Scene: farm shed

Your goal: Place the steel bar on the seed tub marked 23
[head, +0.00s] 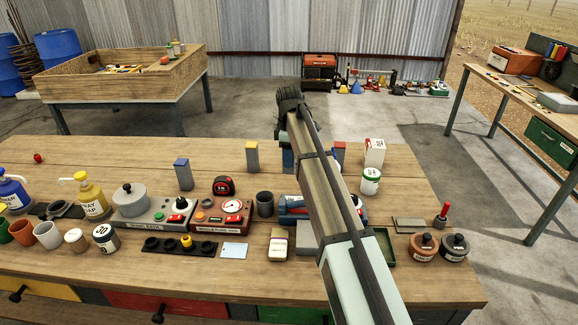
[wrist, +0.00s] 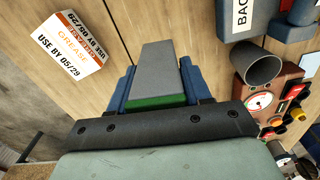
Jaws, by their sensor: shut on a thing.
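In the wrist view my gripper (wrist: 155,80) is shut on a grey bar (wrist: 160,62) with a green end; the blue fingers press its two sides. It looks like the steel bar, but I cannot be sure. In the head view my arm hides most of the gripper (head: 288,160) and the bar. Small tubs stand on the bench: a white one with a green band (head: 370,182) right of my arm, a white one with a dark band (head: 106,238) and a beige-lidded one (head: 76,240) at front left. I cannot read a 23 on any.
Upright grey blocks with blue (head: 183,174) and yellow (head: 252,157) tops stand left of my arm. A grease box (head: 375,152) stands behind the green-banded tub. A red gauge box (head: 221,214) and a grey cup (head: 265,203) crowd the middle. The bench's back left is fairly clear.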

